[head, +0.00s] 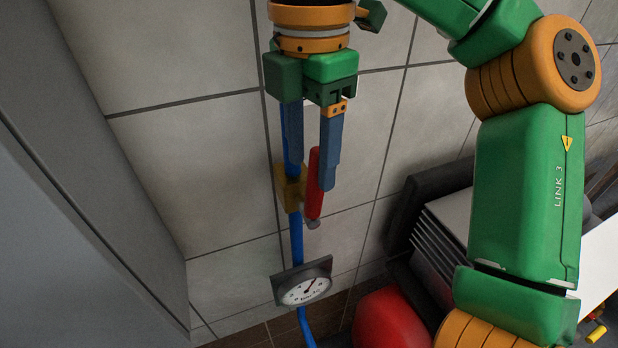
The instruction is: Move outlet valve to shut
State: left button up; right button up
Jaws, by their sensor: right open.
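The outlet valve shows as a brass body (290,194) on a blue vertical pipe (297,242), with a red lever handle (314,188) beside it. The handle lies roughly along the pipe, slightly tilted. My right gripper (309,173) is open and points down the picture, its two blue fingers apart. One fingertip overlaps the red handle in the picture; I cannot tell if it touches. The other finger covers part of the pipe above the valve. My left gripper is not in view.
A round pressure gauge (305,288) sits on the pipe below the valve. A grey cabinet side (90,130) stands at the left. A red rounded object (392,320) and stacked white panels (440,240) are at the lower right. Tiled wall lies behind.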

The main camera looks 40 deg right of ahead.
aim_at(311, 194)
jog(key=f, duration=0.5)
jog(key=shift+s+a+f, duration=0.15)
jog(key=shift+s+f, duration=0.05)
jog(key=shift+f, duration=0.2)
jog(key=shift+w+f, duration=0.1)
jog(key=shift+f, duration=0.1)
jog(key=shift+r, duration=0.1)
grip_shut()
dwell(0.6)
